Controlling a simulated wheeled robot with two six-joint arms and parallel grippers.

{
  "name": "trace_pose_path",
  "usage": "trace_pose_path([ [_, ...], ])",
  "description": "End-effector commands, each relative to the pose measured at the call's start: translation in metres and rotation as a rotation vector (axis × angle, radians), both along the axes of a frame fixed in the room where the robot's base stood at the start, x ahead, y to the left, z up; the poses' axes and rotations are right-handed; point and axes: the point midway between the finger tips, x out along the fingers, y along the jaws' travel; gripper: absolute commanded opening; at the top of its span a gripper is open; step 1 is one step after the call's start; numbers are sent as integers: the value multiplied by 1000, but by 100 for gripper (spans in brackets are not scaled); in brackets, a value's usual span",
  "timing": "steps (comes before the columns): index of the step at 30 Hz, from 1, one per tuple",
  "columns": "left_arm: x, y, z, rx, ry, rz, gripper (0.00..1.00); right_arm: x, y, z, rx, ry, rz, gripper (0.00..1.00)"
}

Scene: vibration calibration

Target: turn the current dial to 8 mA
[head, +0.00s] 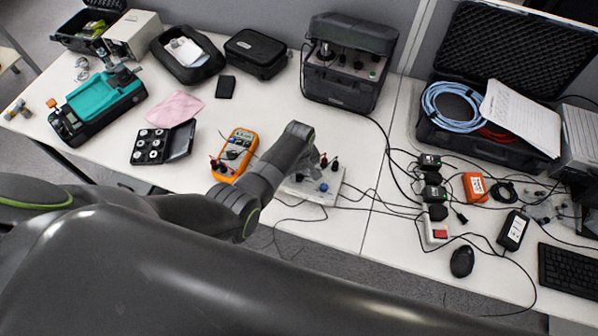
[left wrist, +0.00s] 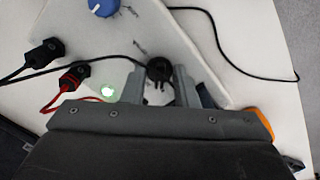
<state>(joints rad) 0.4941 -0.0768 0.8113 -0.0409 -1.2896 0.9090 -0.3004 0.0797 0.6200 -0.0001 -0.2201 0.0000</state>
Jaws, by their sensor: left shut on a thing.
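The pale sloped box (head: 333,198) stands on the white table, partly hidden by my left arm. A blue knob (head: 323,187) is on its top; it also shows at the top of the left wrist view (left wrist: 103,6). My left gripper (left wrist: 160,88) is over the box with its fingers around a small black round part (left wrist: 157,69), shut on it. I cannot tell which dial this is, and no scale is readable. A black plug (left wrist: 44,53), a red-ringed plug (left wrist: 74,77) and a lit green light (left wrist: 107,91) are left of the fingers. My right gripper is not in view.
An orange multimeter (head: 235,152) lies left of my left arm. A black cased instrument (head: 348,62) stands behind. Loose cables (head: 385,205) and black adapters (head: 433,193) lie to the right. A pink cloth (head: 175,108) and a black case (head: 181,141) lie to the left.

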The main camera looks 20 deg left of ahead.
Motion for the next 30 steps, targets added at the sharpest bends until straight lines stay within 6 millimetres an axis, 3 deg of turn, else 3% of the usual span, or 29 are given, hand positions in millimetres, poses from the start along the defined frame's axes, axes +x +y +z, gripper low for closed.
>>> trace_pose_path([
  [12, 0, 0, 0, 0, 0, 8, 4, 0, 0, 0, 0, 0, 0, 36],
  [13, 0, 0, 0, 0, 0, 7, 29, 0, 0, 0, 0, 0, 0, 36],
  [17, 0, 0, 0, 0, 0, 7, 46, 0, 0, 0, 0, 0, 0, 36],
  [30, 1, 0, 8, 0, -3, 6, 47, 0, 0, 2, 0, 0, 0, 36],
])
